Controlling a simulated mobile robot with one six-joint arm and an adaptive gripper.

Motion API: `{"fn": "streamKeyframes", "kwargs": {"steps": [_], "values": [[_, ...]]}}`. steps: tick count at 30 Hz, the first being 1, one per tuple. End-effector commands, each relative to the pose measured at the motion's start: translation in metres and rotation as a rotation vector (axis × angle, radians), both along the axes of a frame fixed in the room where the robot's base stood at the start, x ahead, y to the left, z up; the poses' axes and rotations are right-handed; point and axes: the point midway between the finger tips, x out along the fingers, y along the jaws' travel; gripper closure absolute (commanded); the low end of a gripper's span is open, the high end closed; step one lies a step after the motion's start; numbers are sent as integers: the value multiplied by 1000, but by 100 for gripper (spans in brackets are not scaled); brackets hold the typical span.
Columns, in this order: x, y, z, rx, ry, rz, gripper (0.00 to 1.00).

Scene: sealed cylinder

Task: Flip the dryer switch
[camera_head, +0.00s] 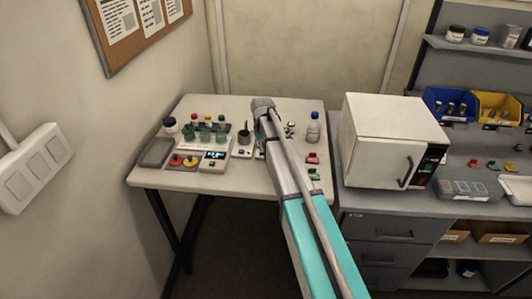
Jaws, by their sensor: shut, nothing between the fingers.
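No part is clearly recognizable as the dryer switch. A white box-shaped appliance (385,135) with a door handle and a dark control panel (431,161) stands on the grey cabinet at right; I cannot tell whether it is the dryer. A white wall panel (36,168) with several rocker-like plates is at far left. My arm reaches over the white table, and my gripper (260,150) points down beside a small white device with a dark top (244,142). The gripper is shut and empty. My arm hides much of it, so I cannot tell whether it touches anything.
The white table (290,185) holds a grey tray (157,152), a device with a lit display (214,157), a rack of coloured-capped vials, a blue-capped bottle (314,129) and small red and green pieces. Shelves with blue and yellow bins (497,107) are at right.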

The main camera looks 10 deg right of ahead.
Motion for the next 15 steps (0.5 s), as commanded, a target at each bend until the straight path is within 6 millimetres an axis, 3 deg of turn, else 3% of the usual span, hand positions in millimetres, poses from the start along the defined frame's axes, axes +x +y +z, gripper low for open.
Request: {"fn": "streamKeyframes", "kwargs": {"steps": [15], "values": [[-1, 0, 20, 0, 1, -1, 100]]}}
